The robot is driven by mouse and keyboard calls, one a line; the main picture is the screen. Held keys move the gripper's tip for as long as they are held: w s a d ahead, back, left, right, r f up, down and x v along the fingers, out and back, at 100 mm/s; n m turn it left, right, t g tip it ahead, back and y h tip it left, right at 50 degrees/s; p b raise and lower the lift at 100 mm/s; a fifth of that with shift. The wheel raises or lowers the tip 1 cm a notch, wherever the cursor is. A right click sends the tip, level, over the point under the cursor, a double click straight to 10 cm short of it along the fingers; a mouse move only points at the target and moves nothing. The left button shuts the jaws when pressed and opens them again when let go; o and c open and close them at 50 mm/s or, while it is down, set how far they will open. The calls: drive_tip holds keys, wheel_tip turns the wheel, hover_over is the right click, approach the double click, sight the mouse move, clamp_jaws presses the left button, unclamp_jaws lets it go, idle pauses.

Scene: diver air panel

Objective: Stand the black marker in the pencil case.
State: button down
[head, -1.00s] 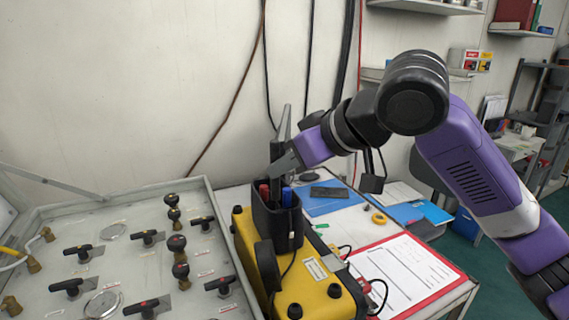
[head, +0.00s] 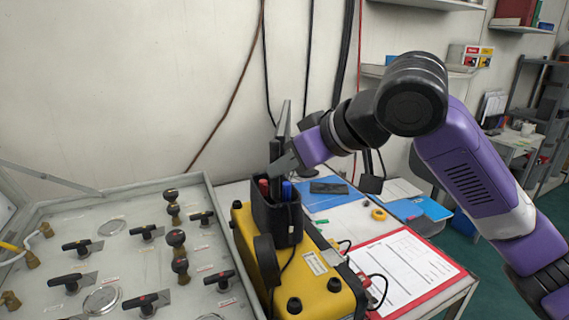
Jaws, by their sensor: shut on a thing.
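The pencil case (head: 277,219) is a black open-topped holder standing on a yellow box. A red marker (head: 264,187) and a blue marker (head: 286,190) stand in it. My gripper (head: 275,160) is just above and behind the case's opening, with its jaws shut on a thin dark thing, which fits the black marker. Its lower end is hidden by the jaws and the case, so I cannot tell whether it is inside.
The yellow box (head: 313,286) sits beside a grey valve panel (head: 128,245) with several black handles. A red clipboard (head: 408,272), a yellow tape roll (head: 379,214) and a blue folder (head: 328,203) lie on the table. Cables hang on the wall behind.

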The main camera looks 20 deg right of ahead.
sight(278, 147)
drive_tip(key=shift+f+b, duration=1.15)
drive_tip(key=shift+f, duration=1.2)
idle(1.4)
idle(0.3)
drive_tip(key=c, duration=1.3)
unclamp_jaws()
drive_tip(key=shift+r, duration=0.1)
drive_tip(key=shift+r+p, duration=4.2)
drive_tip(key=shift+r, duration=0.2)
